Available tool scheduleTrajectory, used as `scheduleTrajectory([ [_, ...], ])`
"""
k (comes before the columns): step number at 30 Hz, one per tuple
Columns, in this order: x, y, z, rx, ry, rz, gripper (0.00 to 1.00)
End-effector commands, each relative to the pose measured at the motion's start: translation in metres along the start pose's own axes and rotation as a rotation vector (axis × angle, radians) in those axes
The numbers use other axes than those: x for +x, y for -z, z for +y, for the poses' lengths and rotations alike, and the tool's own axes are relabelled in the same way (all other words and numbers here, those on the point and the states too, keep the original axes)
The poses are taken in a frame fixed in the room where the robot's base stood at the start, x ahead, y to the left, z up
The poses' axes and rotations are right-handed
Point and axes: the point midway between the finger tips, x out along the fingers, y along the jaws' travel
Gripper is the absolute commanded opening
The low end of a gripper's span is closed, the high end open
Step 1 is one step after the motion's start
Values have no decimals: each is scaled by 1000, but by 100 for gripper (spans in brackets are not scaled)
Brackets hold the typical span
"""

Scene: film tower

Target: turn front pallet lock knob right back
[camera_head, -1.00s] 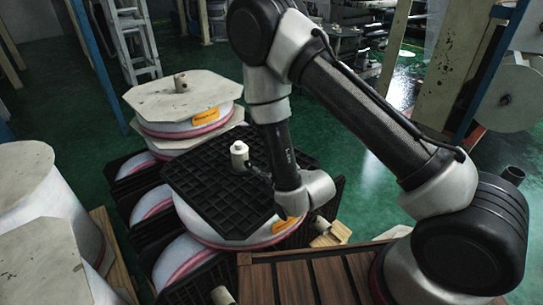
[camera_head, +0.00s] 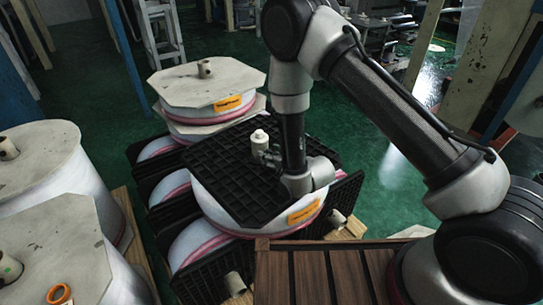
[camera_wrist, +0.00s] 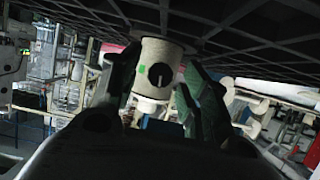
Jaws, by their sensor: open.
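A cream cylinder (camera_head: 259,146) stands on the black grid pallet (camera_head: 205,165) that covers the front film roll. In the wrist view the cylinder (camera_wrist: 149,84) has a round black knob (camera_wrist: 161,75) with a pale pointer mark, roughly upright in the picture, and a green square to its left. My gripper (camera_head: 268,158) is beside the cylinder in the head view. In the wrist view my gripper (camera_wrist: 158,95) is open, with one finger on each side of the cylinder. I cannot tell whether the fingers touch it. The head view does not show the knob's face.
Another wrapped roll (camera_head: 205,103) with a pale octagonal board stands behind. A brown slatted deck (camera_head: 300,275) lies in front.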

Motion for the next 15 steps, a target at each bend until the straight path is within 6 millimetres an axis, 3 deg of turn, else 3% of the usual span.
scheduleTrajectory([
  [5,0,0,0,0,0,0,44],
  [12,0,0,0,0,0,1,0],
  [15,0,0,0,-1,0,1,0],
])
